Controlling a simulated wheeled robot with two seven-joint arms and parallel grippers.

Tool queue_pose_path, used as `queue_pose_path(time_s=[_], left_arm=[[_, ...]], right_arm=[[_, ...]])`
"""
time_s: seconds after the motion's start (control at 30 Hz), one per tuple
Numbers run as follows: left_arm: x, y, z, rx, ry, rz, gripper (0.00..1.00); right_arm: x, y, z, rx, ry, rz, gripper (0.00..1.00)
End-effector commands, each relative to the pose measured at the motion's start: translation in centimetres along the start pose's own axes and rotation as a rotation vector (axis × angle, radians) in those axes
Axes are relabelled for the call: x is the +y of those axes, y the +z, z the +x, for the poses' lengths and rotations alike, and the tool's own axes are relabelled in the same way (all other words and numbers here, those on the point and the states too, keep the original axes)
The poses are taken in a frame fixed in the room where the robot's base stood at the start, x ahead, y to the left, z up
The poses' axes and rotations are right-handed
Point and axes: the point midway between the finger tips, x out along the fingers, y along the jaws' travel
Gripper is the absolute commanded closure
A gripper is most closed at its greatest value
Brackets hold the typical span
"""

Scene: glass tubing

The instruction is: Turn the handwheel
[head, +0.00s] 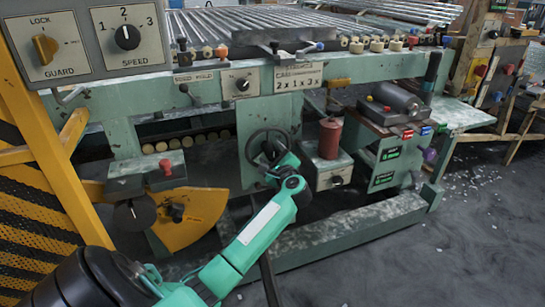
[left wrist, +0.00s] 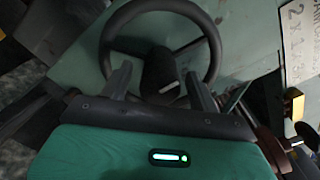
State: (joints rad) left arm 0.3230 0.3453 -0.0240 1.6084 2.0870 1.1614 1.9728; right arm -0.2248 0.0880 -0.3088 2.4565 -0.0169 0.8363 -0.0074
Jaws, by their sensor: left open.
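The handwheel (head: 250,146) is a dark, round, spoked wheel on the front of the green machine, near the middle of the head view. In the left wrist view its rim (left wrist: 105,44) arcs over the top, with a dark hub in the middle. My left gripper (head: 272,157) is at the wheel, covering its lower right part in the head view. In the left wrist view the open fingers (left wrist: 160,80) stand apart on either side of the hub, near the lower rim. Whether they touch the wheel I cannot tell. My right gripper is in neither view.
A dark red cylinder (head: 330,138) on a grey-green box stands just right of the wheel. A yellow quadrant plate (head: 190,218) and a yellow guard frame (head: 45,150) are at the left. A low green beam (head: 340,232) runs along the floor below.

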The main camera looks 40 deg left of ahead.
Motion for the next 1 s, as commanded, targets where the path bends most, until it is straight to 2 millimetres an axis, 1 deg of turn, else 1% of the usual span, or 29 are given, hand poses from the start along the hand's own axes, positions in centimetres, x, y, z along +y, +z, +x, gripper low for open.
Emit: queue_pose_path(time_s=[0.2, 0.23, 0.53, 0.77, 1.0], left_arm=[[-0.01, 0.0, 0.02, 0.0, 0.0, 0.0, 0.39], [-0.01, 0.0, 0.02, 0.0, 0.0, 0.0, 0.41], [0.01, -0.01, -0.01, 0.0, 0.0, 0.0, 1.0], [0.0, -0.02, -0.07, 0.001, 0.002, 0.014, 1.0], [-0.08, 0.02, -0.15, 0.004, 0.005, 0.111, 1.0]], right_arm=[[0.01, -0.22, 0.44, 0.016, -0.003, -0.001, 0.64], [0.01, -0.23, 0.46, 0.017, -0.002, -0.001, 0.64], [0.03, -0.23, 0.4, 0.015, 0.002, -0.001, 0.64], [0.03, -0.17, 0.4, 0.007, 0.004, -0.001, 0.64], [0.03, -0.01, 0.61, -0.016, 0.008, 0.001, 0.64]])
